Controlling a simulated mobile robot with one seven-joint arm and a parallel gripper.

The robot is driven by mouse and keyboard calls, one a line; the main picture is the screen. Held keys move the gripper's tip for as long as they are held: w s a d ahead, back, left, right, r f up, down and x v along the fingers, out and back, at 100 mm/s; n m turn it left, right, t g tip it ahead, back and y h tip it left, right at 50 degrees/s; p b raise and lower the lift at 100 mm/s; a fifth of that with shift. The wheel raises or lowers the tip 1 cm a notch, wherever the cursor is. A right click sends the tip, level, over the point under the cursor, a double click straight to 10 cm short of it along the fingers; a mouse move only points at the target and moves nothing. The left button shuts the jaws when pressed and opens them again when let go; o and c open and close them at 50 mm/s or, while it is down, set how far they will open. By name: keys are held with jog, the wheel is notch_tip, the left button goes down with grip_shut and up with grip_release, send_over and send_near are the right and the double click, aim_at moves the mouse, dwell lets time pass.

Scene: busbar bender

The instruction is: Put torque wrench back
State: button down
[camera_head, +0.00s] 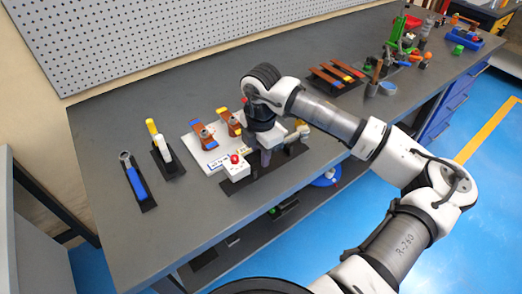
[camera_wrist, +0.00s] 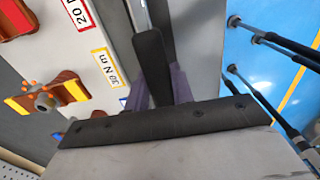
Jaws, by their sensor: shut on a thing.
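My gripper (camera_head: 266,156) points down over the bench, just right of the white board (camera_head: 203,150). In the wrist view its purplish fingers (camera_wrist: 160,88) are shut on a black, handle-like bar, apparently the torque wrench (camera_wrist: 152,60). A light metal part shows beyond the bar at the top edge. The wrench's far end is out of view and the wrist hides much of it. A black mat or holder (camera_head: 238,191) lies on the bench below and beside the gripper. I cannot tell whether the wrench touches it.
Copper bars (camera_head: 335,76) lie farther right. Bench front left is clear.

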jog(key=shift+f+b, duration=0.3)
jog(key=shift+b, duration=0.15)
jog(key=shift+f+b, duration=0.3)
jog(key=shift+b, duration=0.2)
jog(key=c, duration=1.2)
grip_release()
jog(key=shift+r, duration=0.1)
jog(key=shift+r+p, duration=0.5)
jog(key=shift+p, duration=0.3)
notch_tip(320, 180, up, 12)
jog(key=b, duration=0.3)
